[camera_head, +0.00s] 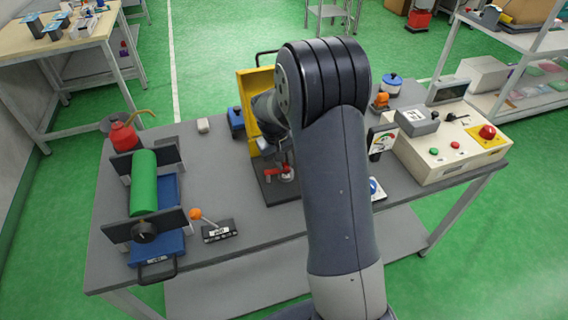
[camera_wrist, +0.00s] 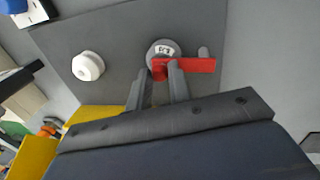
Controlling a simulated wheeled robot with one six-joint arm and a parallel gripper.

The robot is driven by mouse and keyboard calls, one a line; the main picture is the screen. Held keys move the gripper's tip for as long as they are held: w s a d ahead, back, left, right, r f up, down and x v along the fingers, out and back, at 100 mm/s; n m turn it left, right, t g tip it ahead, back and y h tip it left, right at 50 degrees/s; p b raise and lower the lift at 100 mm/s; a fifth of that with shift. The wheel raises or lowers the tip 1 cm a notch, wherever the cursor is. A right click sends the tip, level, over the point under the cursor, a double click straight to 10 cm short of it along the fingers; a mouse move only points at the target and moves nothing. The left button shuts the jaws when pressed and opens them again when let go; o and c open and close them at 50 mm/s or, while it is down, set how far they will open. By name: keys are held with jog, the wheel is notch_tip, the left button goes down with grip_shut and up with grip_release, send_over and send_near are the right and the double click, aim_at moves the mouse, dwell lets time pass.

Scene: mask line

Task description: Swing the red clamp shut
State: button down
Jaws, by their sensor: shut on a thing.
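The red clamp (camera_wrist: 200,65) shows in the wrist view as a red bar pointing right from a pale round, labelled hub (camera_wrist: 163,47). It sits on a dark plate (camera_wrist: 115,45). My gripper (camera_wrist: 161,72) has its two grey fingers on either side of the red part near the hub and is shut on it. A small grey pin (camera_wrist: 204,52) stands beside the bar. In the head view the red clamp (camera_head: 270,172) is small, low on the dark base plate (camera_head: 280,191), and my arm hides part of it.
A yellow upright plate (camera_head: 246,92) stands beside the clamp. A white knob (camera_wrist: 88,66) is left of the hub. A green roller in a vise (camera_head: 144,180), an orange-knobbed lever (camera_head: 195,214) and a control box (camera_head: 440,150) share the bench. The bench front is partly clear.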

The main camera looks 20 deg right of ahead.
aim_at(277, 171)
jog(key=shift+w+n, duration=0.25)
jog(key=shift+n, duration=0.25)
jog(key=c, duration=1.3)
grip_release()
jog(key=shift+r, duration=0.15)
notch_tip(277, 171, up, 10)
jog(key=a, duration=0.2)
jog(key=shift+s+r+b, duration=0.2)
jog(key=shift+b, duration=0.2)
jog(key=f, duration=0.3)
jog(key=d+f, duration=0.1)
jog(key=f, duration=0.3)
jog(key=d+f, duration=0.1)
jog(key=f, duration=0.2)
jog(key=shift+w+f+p, duration=0.2)
jog(key=shift+f+p, duration=0.15)
jog(key=shift+s, duration=0.1)
